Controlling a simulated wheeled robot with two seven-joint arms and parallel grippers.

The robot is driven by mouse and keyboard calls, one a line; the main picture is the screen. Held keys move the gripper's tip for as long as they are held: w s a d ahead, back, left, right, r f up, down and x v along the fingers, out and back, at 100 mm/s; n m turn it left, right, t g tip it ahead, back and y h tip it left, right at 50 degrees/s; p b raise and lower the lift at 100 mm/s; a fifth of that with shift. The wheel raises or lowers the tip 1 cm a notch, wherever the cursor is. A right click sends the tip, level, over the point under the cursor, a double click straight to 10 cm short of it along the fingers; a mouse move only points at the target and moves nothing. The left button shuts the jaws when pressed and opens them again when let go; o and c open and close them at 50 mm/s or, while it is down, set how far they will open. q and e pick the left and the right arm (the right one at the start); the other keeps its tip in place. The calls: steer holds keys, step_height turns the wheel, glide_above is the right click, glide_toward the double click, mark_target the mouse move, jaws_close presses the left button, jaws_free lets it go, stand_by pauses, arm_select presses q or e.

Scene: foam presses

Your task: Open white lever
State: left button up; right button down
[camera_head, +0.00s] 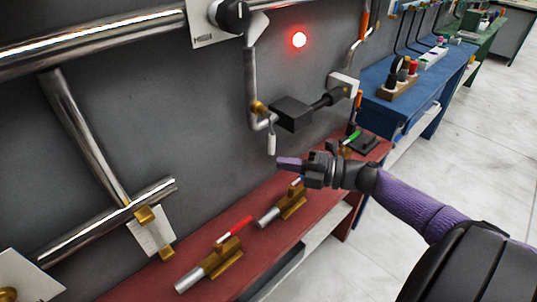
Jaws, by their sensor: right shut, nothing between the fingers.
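The white lever (271,144) hangs downward below a bent metal pipe with a brass fitting (258,107) on the grey wall. My right gripper (287,163) comes in from the right, above the red bench. Its purple fingers are shut with nothing between them. The fingertips are just below and to the right of the lever's lower end. I cannot tell whether they touch it. My left gripper is out of view.
The red bench (150,286) below carries brass valves, one with a red lever (234,229) and one with a green lever (352,137). A black block (291,114) juts from the wall beside the pipe. A red light (299,40) glows above. A blue bench (395,108) stands behind right.

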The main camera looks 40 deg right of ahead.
steer(key=shift+v, duration=2.65)
steer(key=shift+f, duration=0.15)
